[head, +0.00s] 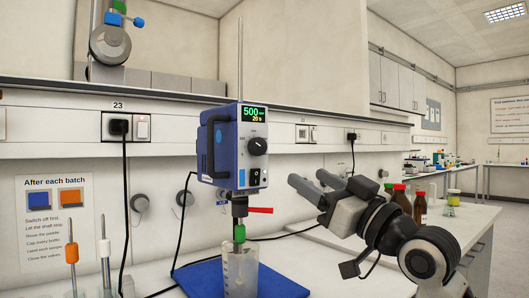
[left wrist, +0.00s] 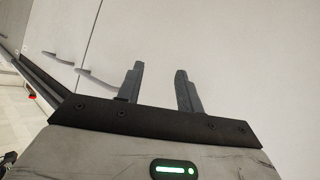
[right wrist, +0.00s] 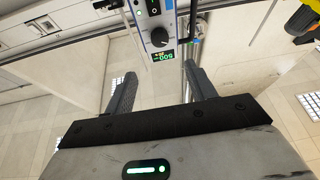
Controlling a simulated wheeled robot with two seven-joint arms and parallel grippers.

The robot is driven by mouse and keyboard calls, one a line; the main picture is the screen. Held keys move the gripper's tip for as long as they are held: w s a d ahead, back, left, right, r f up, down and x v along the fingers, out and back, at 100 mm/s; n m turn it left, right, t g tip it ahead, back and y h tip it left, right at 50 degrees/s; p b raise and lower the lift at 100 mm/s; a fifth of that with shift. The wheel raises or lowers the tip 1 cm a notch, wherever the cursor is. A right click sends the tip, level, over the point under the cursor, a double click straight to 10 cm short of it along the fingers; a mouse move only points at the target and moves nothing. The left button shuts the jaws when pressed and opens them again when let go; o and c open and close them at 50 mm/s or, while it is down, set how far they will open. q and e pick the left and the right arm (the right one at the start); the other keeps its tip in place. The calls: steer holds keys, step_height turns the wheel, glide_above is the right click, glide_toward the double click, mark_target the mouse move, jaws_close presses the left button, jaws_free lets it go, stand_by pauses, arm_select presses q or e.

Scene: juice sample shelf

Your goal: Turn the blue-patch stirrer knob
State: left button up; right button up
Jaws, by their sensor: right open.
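The stirrer (head: 228,150) has a blue housing and a light front panel with a lit display (head: 254,115) reading 500 above 20 s. Its round black knob (head: 258,146) sits below the display and also shows in the right wrist view (right wrist: 159,37). My right gripper (head: 311,181) is open and empty, to the right of the stirrer and lower than the knob, apart from it. In the right wrist view, its fingers (right wrist: 160,72) point toward the panel. My left gripper (left wrist: 160,70) is open and empty before pale panels, outside the head view.
A clear beaker (head: 240,272) stands under the stirrer on a blue base (head: 280,284). A red lever (head: 260,210) sticks out beside the shaft. Brown bottles (head: 401,199) stand behind my right arm. A notice (head: 55,220) hangs at left, and a black cable (head: 124,210) hangs beside it.

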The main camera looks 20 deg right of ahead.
mark_target(261, 147)
steer(key=p+x, duration=0.2)
steer(key=x, duration=1.2)
steer(key=shift+a+f+p, duration=0.15)
steer(key=shift+p, duration=0.15)
steer(key=c, duration=1)
